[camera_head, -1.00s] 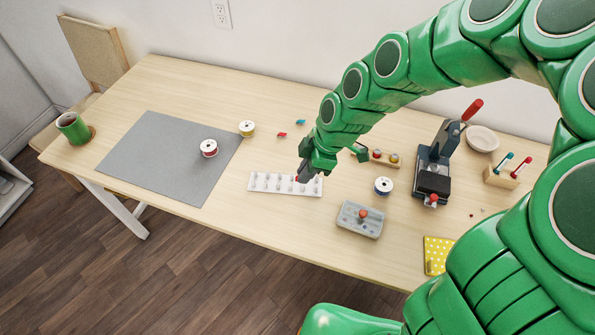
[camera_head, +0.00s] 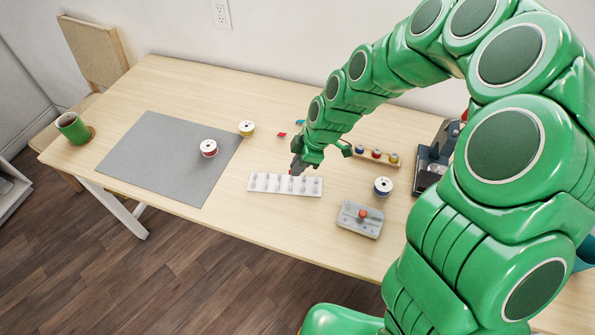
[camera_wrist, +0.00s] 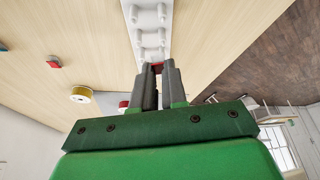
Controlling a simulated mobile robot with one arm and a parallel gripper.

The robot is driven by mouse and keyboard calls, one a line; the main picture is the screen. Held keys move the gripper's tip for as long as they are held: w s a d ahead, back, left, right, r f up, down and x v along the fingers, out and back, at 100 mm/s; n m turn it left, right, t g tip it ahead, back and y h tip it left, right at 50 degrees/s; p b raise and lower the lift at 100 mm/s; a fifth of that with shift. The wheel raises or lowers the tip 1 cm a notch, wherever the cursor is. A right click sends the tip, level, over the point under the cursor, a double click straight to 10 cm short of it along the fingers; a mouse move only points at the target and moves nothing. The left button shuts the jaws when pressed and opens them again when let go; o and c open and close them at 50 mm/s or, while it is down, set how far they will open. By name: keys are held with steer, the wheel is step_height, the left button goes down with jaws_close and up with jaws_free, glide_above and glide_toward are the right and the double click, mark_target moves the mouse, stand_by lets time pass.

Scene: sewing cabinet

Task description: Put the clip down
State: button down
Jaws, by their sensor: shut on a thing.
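My gripper (camera_head: 296,167) is at the back edge of the white ridged rack (camera_head: 256,187), over the table. In the wrist view my gripper (camera_wrist: 158,75) is shut on a small red clip (camera_wrist: 157,66), of which only a sliver shows between the fingertips. The rack (camera_wrist: 150,38) runs straight ahead of the fingertips in that view. I cannot tell whether the clip touches the rack or the table. Another red clip (camera_head: 282,135) and a teal clip (camera_head: 300,122) lie apart on the table behind.
A grey mat (camera_head: 165,160) with a red spool (camera_head: 209,148) lies left; a yellow spool (camera_head: 247,128) stands by it. Right are a blue spool (camera_head: 383,186), a grey block with an orange knob (camera_head: 352,222) and a wooden spool holder (camera_head: 384,163). Bare table lies in front.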

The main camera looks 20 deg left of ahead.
steer(key=shift+w+a+f, duration=0.1)
steer(key=shift+w+f, duration=0.05)
steer(key=shift+f, duration=1.65)
steer(key=shift+f, duration=0.25)
steer(key=c, duration=1.2)
jaws_free()
steer(key=shift+o, duration=0.2)
steer(key=shift+r, duration=0.4)
steer(key=v, duration=1.1)
steer(key=shift+r, duration=0.35)
steer(key=shift+d, duration=0.25)
